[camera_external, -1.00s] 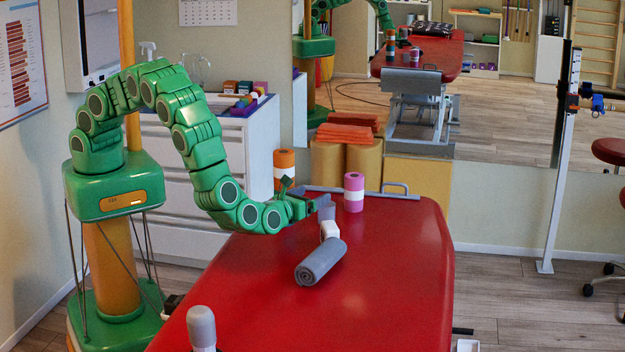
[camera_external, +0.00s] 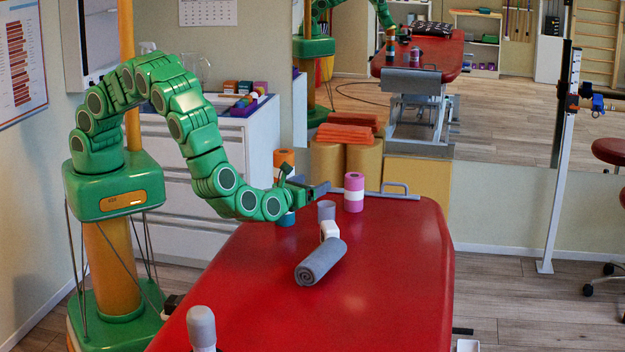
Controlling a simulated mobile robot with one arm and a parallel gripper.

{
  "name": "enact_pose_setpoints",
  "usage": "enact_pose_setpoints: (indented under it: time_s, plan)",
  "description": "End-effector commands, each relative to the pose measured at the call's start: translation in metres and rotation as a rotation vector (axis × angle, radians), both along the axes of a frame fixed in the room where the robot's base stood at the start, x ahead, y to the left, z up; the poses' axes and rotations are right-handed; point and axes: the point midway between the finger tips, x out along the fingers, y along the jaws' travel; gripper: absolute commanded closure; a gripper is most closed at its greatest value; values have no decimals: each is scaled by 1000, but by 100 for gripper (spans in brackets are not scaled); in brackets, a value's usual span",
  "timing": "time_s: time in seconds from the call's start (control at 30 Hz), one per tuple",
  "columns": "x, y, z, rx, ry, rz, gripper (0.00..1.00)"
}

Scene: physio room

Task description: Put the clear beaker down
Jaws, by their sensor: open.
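The clear beaker (camera_external: 326,211), a small greyish see-through cup, stands upright on the red treatment table (camera_external: 385,265), near its far end. It is just behind a white object (camera_external: 329,231). My gripper (camera_external: 318,188) is open and empty, just above the beaker's rim and slightly to its left in the picture. The beaker and gripper look apart.
A rolled grey towel (camera_external: 321,262) lies in front of the white object. A pink-and-white roll (camera_external: 354,192) stands right of the beaker. An orange-topped stack (camera_external: 284,159) is partly behind my arm. A grey-topped bottle (camera_external: 202,328) stands at the near left. The table's right side is clear.

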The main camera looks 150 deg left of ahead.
Motion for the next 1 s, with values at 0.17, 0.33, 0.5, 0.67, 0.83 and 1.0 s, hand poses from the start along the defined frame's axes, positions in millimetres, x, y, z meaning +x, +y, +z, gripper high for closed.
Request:
enact_pose_setpoints:
  time_s: [0.17,0.33,0.5,0.67,0.83,1.0]
  plan:
    - [-1,0,43,4,-3,2,14]
    - [-1,0,86,5,-3,1,14]
    - [0,0,131,4,-5,0,14]
    - [0,0,167,2,-6,1,14]
    - [-1,0,194,1,-3,1,14]
    - [-1,0,219,1,-4,1,14]
